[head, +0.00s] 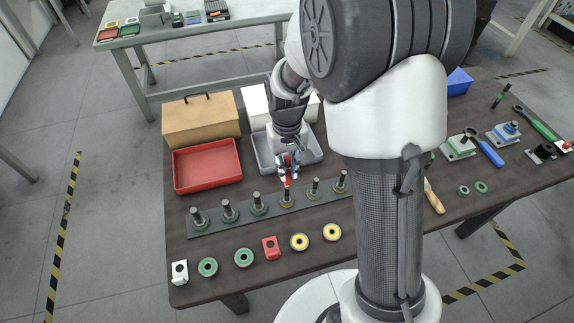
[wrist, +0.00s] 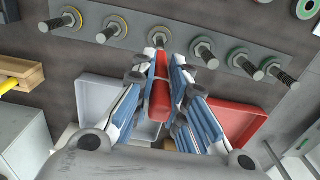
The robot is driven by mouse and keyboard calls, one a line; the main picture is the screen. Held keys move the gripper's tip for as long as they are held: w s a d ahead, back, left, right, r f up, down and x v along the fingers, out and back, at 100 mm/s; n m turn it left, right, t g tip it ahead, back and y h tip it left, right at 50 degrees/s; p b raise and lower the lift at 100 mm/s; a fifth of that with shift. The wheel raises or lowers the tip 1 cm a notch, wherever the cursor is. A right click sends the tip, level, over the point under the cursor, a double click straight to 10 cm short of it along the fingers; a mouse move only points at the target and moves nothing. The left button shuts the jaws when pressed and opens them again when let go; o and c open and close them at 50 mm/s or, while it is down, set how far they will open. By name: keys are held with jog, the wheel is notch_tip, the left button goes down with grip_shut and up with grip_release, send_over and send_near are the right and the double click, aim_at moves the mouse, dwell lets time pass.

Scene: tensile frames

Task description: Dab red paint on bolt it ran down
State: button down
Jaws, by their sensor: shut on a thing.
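My gripper (head: 287,166) is shut on a red paint marker (wrist: 160,98), which points down. It also shows in the wrist view (wrist: 161,72). The marker's red lower end is at the top of the fourth bolt (head: 287,198) from the left in the head view. I cannot tell whether it touches. Several upright bolts stand in a row on a dark strip (head: 215,230). The three on the left (head: 229,212) have green rings at their bases. The two on the right (head: 313,190) have yellow rings. The gripper and marker partly hide the bolt below them in the wrist view.
Behind the strip are a red tray (head: 207,190), a grey tray (head: 264,160) and a wooden box (head: 200,120). In front lie green rings (head: 208,267), yellow rings (head: 299,242), a red block (head: 270,247) and a white block (head: 180,270). My arm hides the table's middle.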

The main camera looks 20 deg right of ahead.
aim_at(287, 156)
notch_tip(287, 156, up, 6)
jog(key=p, duration=0.4)
jog(key=shift+f, duration=0.1)
jog(key=shift+f, duration=0.1)
